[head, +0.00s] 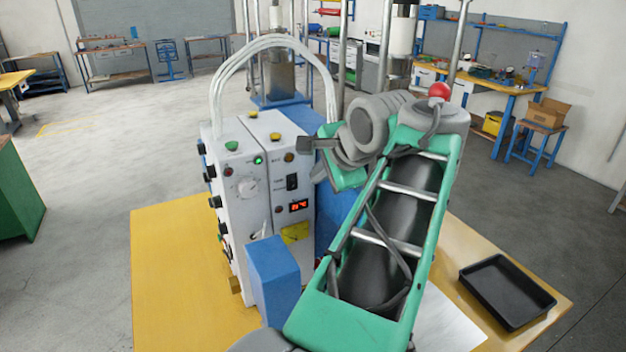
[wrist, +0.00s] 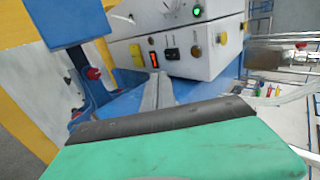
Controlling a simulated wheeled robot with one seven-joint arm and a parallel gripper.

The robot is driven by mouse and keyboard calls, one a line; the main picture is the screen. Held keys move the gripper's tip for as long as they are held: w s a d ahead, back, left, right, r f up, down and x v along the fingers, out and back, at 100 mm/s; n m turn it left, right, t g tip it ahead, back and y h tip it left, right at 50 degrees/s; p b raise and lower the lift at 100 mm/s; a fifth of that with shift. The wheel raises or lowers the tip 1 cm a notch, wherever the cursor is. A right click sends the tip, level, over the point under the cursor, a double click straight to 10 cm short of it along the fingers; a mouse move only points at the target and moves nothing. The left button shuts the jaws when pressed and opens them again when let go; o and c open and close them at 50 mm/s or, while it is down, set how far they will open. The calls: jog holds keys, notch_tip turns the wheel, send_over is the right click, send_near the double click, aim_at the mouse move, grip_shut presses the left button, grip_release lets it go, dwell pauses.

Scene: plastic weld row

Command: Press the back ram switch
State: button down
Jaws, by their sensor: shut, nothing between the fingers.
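A white control box (head: 285,220) stands on the yellow table. Its front panel has a lit green lamp (head: 258,160), a dark rocker switch (head: 292,182), a red display (head: 298,206) and a small lever. The wrist view shows this panel tilted, with the rocker (wrist: 171,54), display (wrist: 154,60) and green lamp (wrist: 197,12). Red knobs (wrist: 93,73) show on the blue frame at left there. No label tells which one is the back ram switch. My gripper (head: 304,144) is shut and empty, apart from the panel at its upper right; its grey fingers also show in the wrist view (wrist: 158,90).
A blue block (head: 273,278) stands in front of the box. White hoses (head: 275,42) arch above it. Steel columns rise behind my arm. A black tray (head: 506,291) lies at the table's right. The table's left part is bare.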

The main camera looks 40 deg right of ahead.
jog(key=f+b, duration=0.2)
send_near(293, 190)
jog(key=p+x, duration=0.1)
jog(key=x, duration=0.5)
dwell(0.4)
jog(key=shift+d, duration=0.1)
